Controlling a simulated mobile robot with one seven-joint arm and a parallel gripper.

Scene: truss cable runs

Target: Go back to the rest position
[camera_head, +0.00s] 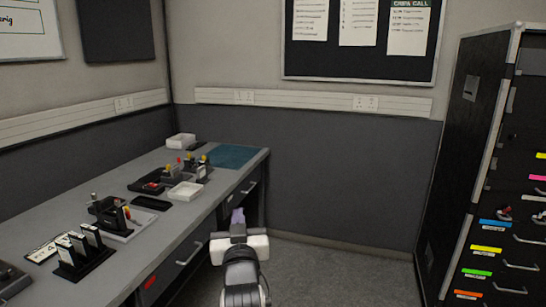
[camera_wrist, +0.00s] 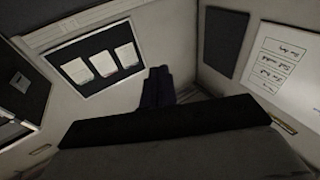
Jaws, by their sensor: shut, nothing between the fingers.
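My arm shows in the head view at the lower middle, in front of the right edge of the workbench. My gripper (camera_head: 237,216) is at its far end, small and partly hidden by the wrist. In the wrist view, the two dark fingers of my gripper (camera_wrist: 159,86) lie side by side, closed, with nothing between them. The dark body of the gripper fills the lower part of that view. The fingers point toward the room's walls and touch nothing that I can see.
A grey workbench (camera_head: 200,229) on the left carries small trays, tools and black holders. A dark drawer cabinet (camera_head: 447,165) stands at the right. The floor (camera_head: 335,275) between them is clear. A noticeboard (camera_head: 360,66) hangs on the back wall and also shows in the wrist view (camera_wrist: 84,97).

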